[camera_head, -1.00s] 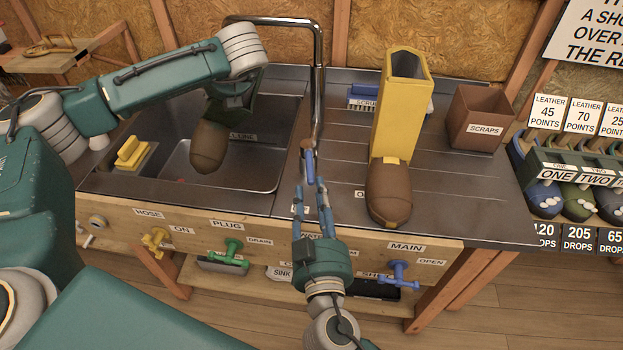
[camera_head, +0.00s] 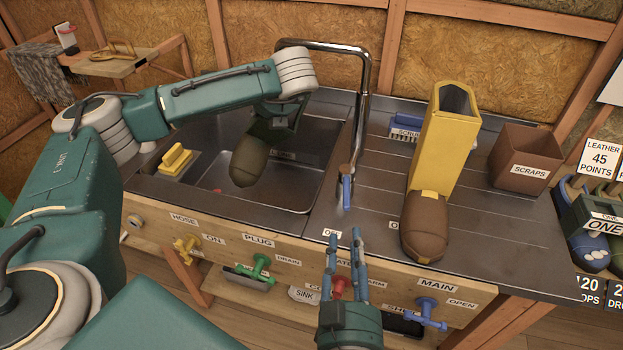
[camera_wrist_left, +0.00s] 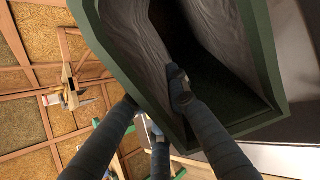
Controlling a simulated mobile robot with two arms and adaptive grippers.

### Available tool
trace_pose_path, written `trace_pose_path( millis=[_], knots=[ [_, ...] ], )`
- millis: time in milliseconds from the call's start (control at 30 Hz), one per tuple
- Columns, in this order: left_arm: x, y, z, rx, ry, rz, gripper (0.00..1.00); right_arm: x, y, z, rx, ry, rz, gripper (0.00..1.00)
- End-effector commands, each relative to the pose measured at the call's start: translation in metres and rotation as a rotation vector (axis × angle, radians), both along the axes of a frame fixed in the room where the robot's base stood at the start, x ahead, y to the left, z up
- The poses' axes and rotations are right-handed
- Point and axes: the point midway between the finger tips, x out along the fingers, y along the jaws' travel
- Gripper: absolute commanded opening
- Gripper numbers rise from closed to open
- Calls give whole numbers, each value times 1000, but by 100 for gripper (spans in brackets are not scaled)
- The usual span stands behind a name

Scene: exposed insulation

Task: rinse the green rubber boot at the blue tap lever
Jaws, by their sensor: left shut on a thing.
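The green rubber boot (camera_head: 248,163) hangs toe down over the sink basin, its toe looking dull olive-brown. My left gripper (camera_wrist_left: 158,106) is shut on the boot's upper edge, with one finger inside the opening; the green rim and dark inside show in the left wrist view (camera_wrist_left: 262,50). The left fingers are mostly hidden in the head view. The blue tap lever (camera_head: 347,192) points down at the foot of the tall chrome tap (camera_head: 365,90). My right gripper (camera_head: 345,240) is open and empty at the bench front, below and apart from the lever. No water stream can be made out.
A yellow boot with a brown toe (camera_head: 440,150) stands on the drainboard beside a scrub brush (camera_head: 404,127) and scraps bin (camera_head: 525,158). Red (camera_head: 338,287), green (camera_head: 262,268), yellow (camera_head: 186,248) and blue (camera_head: 428,314) valves stick out of the bench front.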

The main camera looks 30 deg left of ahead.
Motion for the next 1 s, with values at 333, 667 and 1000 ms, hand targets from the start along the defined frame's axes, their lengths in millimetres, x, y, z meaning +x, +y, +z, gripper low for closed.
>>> trace_pose_path(
  millis=[333, 667, 1000],
  knots=[
    [1, 0, 3, 1, -8, 1, 0, 0, 0, 0, 0, 0, 0, 31],
    [6, -3, 2, 2, -8, 0, 0, 0, 0, -5, 0, 0, 0, 31],
    [11, -6, 3, 2, -8, 1, 0, 0, 0, -7, 0, 0, 0, 31]
  ],
)
